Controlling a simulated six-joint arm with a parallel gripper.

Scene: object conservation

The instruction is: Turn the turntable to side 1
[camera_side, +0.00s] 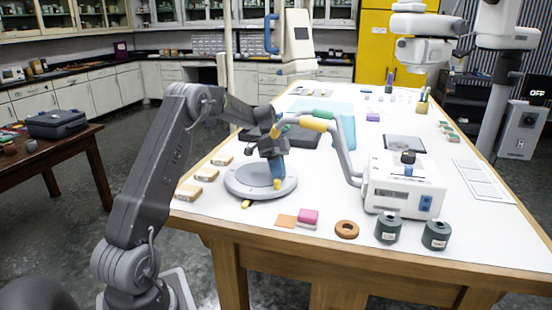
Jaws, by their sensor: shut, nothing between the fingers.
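The turntable (243,185) is a round grey disc lying flat on the white table top, left of centre. Small yellow tabs (246,204) show at its front edge. I cannot read any side marking on it. My gripper (277,184) points down over the right part of the disc, blue above with a yellow end low at the disc's surface. It is shut with nothing held. I cannot tell whether its tip touches the disc, and it hides part of the surface behind it.
A white light box (403,190) stands to the right, its curved arms (345,155) reaching over near my gripper. Small labelled blocks (188,192) lie left of the turntable. A pink block (308,217), an orange ring (347,229) and dark cylinders (389,228) stand in front.

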